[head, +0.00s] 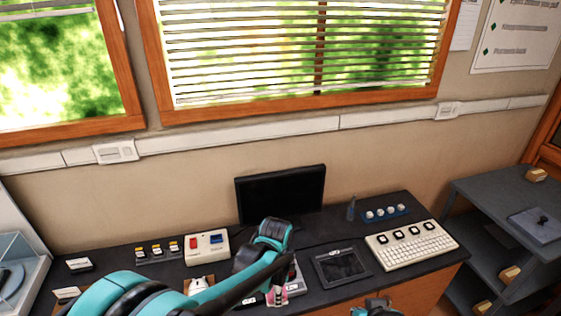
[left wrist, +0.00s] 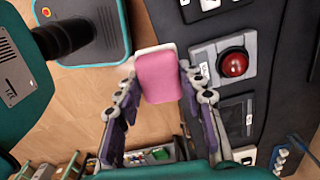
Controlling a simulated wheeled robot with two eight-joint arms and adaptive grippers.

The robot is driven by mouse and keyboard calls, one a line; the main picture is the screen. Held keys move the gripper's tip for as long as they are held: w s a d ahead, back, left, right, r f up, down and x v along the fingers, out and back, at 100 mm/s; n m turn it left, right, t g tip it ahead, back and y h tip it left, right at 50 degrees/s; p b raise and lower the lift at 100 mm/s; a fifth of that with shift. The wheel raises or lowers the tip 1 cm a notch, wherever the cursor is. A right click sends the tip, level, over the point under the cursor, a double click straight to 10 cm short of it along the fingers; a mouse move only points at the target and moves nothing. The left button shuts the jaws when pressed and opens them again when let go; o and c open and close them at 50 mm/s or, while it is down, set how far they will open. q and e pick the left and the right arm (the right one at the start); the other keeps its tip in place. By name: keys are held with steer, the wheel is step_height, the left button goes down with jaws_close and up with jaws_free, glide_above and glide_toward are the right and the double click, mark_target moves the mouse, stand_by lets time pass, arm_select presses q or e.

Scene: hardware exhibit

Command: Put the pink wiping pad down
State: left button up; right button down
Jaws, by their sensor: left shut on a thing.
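The pink wiping pad (left wrist: 157,77) has a pink face and a pale strip along one edge. My left gripper (left wrist: 158,85) is shut on it, with a finger on each side. In the left wrist view the pad shows against the wooden floor and the edge of the dark desk top; its height above the desk cannot be told. In the head view the left gripper (head: 277,292) is at the desk's front, with a bit of pink between its fingers, partly hidden by my arm. Part of my right arm's end (head: 374,307) shows at the bottom edge; its fingers are unclear.
The dark desk (head: 330,215) holds a black monitor (head: 281,193), a small screen unit (head: 341,267), a white keyboard (head: 411,245) and a white box (head: 207,246). A red button (left wrist: 233,64) is beside the pad. A grey shelf (head: 500,190) stands at the right.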

arm_select(q)
steer(key=a+f+n+b, duration=0.1)
steer(key=a+f+n, duration=0.1)
steer(key=a+n, duration=0.3)
steer(key=a+f+n+b, duration=0.1)
steer(key=a+f+n, duration=0.1)
steer(key=a+n, duration=0.3)
steer(key=a+f+n, duration=0.2)
steer(key=a+n, duration=0.3)
steer(key=a, duration=0.1)
steer(key=shift+s+a+f+n+b, duration=0.1)
steer(key=shift+s+f+n+b, duration=0.2)
steer(key=shift+s+f+b, duration=0.1)
steer(key=shift+s+a+n, duration=0.1)
steer(key=shift+a+n, duration=0.25)
steer(key=shift+n, duration=0.05)
